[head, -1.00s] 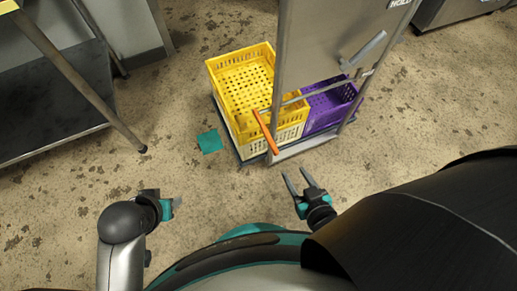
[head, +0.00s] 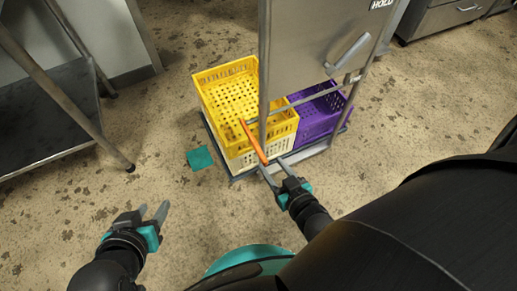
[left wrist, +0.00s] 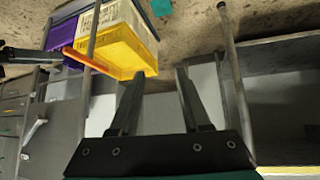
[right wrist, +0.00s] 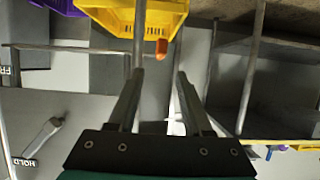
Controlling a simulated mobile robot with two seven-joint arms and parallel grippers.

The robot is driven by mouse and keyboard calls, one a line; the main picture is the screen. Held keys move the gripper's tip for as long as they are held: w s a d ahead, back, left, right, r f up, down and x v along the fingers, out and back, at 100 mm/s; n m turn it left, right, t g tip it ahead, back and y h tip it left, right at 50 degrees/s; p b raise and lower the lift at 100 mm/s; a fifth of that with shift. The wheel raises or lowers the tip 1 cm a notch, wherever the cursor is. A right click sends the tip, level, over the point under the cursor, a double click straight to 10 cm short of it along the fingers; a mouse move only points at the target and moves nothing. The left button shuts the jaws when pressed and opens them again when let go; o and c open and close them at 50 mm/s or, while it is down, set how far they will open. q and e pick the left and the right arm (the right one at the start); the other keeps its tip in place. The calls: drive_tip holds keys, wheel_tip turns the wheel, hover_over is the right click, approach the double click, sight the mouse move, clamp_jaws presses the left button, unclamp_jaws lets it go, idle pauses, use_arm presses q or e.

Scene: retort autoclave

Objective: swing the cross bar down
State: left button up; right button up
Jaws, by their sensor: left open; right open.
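The cross bar (head: 318,95) is a thin grey bar across the front of the upright metal cabinet (head: 310,45). It carries an orange handle (head: 254,142) at its left end. The handle slants down toward my right gripper (head: 272,166), which is open, with its fingertips close to the handle's lower end. In the right wrist view, the handle's end (right wrist: 161,49) shows just beyond the open fingers, not between them. I cannot tell whether they touch. My left gripper (head: 153,209) is open and empty over the floor at lower left. The left wrist view shows the handle (left wrist: 85,60) to the left.
A lever (head: 348,53) is on the cabinet panel. A metal table (head: 70,135) stands at left. A teal patch (head: 200,158) lies on otherwise clear floor.

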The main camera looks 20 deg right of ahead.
sight(259, 150)
drive_tip(key=shift+b+x, duration=1.1)
drive_tip(key=shift+x, duration=1.35)
drive_tip(key=shift+b+x, duration=0.6)
drive_tip(key=shift+x, duration=0.55)
use_arm(q)
drive_tip(key=d+r+t+h+b, duration=0.1)
drive_tip(key=d+r+t+h, duration=0.2)
drive_tip(key=d+t, duration=0.4)
drive_tip(key=shift+w+r+n+t+h, duration=0.15)
drive_tip(key=shift+w+n+t+h, duration=0.25)
drive_tip(key=shift+w+t+h, duration=0.1)
use_arm(e)
drive_tip(key=shift+x, duration=1.15)
clamp_jaws()
